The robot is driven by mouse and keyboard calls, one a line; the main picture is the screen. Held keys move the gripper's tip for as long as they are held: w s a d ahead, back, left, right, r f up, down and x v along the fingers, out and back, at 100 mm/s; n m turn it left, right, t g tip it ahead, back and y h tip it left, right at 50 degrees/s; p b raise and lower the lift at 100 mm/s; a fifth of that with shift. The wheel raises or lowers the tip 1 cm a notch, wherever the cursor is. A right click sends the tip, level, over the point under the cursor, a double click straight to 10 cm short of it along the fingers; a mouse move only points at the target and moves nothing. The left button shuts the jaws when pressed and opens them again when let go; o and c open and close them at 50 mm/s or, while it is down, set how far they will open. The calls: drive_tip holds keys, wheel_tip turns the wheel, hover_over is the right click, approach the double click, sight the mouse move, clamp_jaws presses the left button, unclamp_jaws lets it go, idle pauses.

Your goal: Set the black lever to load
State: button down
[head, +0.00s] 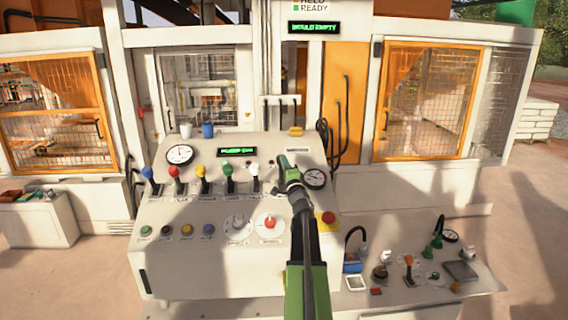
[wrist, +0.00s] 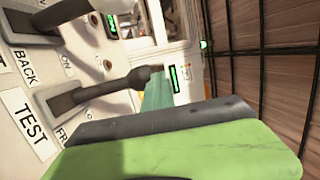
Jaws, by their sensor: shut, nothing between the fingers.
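My gripper (head: 284,161) is shut and empty at the right end of the lever row on the sloped white control panel (head: 190,192), just right of the white-knobbed lever (head: 255,170). I cannot pick out a black lever in the head view; my gripper and arm cover that part of the panel. In the wrist view a dark lever (wrist: 95,90) sticks out beside the TEST label (wrist: 30,123), close to my green gripper (wrist: 180,140). Its knob colour is not clear, and I cannot read a load mark. I cannot tell whether they touch.
Blue (head: 148,173), red (head: 174,172), yellow (head: 201,172) and green (head: 228,170) levers stand left of the white one. A round gauge (head: 315,178) sits right of my gripper. A red button (head: 270,223) and a red-on-yellow button (head: 328,218) lie lower on the panel.

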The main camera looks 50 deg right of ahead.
drive_tip(key=s+a+r+p, duration=0.2)
drive_tip(key=s+a, duration=0.5)
drive_tip(key=s, duration=0.4)
drive_tip(key=shift+s+a, duration=0.2)
drive_tip(key=shift+a, duration=0.2)
drive_tip(key=shift+r, duration=0.1)
